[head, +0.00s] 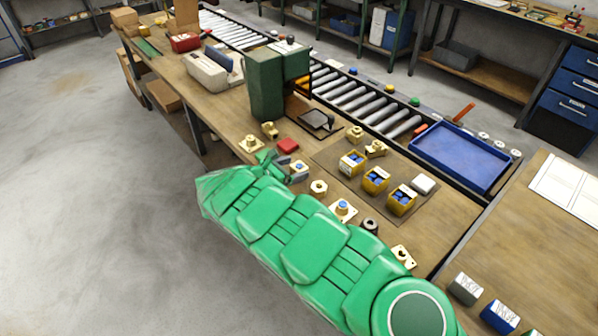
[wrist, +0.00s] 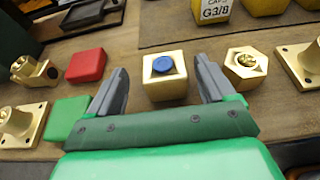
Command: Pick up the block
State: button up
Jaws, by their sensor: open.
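My gripper (wrist: 161,66) is open, with one grey finger on each side of a brass block (wrist: 167,91) that has a blue cap on top. The block stands upright on the wooden bench, with gaps visible to both fingers. A red block (wrist: 86,65) lies left of the gripper in the wrist view; it also shows in the head view (head: 288,145). A green block (wrist: 65,117) sits close outside the left finger. A hexagonal brass part (wrist: 245,68) is just beyond the right finger; it shows in the head view too (head: 318,187). My green arm hides part of the bench.
Another flanged part (head: 342,208) is on the right. Yellow bins (head: 375,180) with blue caps stand behind on a mat.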

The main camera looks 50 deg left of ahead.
aim_at(303, 167)
jog(key=shift+d+x, duration=0.15)
jog(key=shift+x, duration=0.9)
jog(key=shift+d+x, duration=0.1)
jog(key=shift+x, duration=1)
jog(key=shift+r, duration=0.1)
grip_shut()
